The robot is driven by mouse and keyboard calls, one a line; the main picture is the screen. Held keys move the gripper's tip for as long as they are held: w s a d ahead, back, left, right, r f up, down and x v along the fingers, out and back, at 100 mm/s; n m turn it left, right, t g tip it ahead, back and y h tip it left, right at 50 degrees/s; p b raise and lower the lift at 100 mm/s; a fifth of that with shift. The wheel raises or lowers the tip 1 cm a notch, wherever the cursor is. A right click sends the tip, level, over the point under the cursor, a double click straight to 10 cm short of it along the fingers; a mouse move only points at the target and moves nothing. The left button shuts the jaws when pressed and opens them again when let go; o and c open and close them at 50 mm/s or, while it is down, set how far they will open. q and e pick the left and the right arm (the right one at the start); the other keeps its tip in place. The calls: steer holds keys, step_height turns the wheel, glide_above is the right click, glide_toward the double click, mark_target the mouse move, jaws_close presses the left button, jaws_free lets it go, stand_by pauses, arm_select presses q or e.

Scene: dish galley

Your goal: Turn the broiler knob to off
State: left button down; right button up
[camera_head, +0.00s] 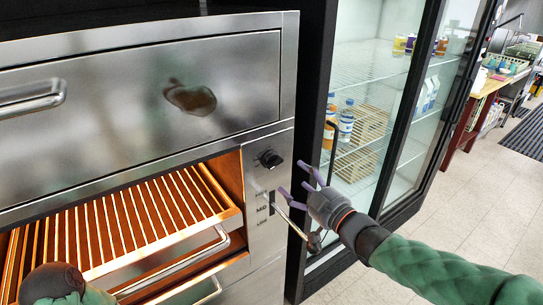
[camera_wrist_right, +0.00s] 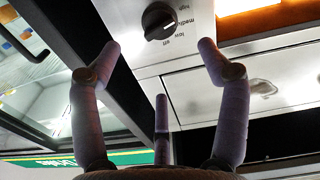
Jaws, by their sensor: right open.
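The black broiler knob (camera_head: 270,159) sits on the steel front panel, right of the open glowing broiler. My right gripper (camera_head: 291,178) is open and empty, in front of the panel, a little right of and below the knob. In the right wrist view its fingers (camera_wrist_right: 158,47) are spread, with the knob beyond the gap between them, apart from them. A part of my left arm shows at the lower left; its fingers are out of view.
The broiler rack (camera_head: 120,222) with its bars is at the left, with a drawer handle (camera_head: 190,265) below it. A lever with a dark knob (camera_head: 314,243) sticks out below my right gripper. A glass-door fridge (camera_head: 375,100) stands to the right. Floor is free at the right.

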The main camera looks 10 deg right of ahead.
mark_target(277, 163)
steer(key=b+x, duration=0.2)
steer(key=x, duration=0.8)
steer(key=shift+a, duration=0.1)
steer(key=shift+r, duration=0.1)
steer(key=c, duration=1.2)
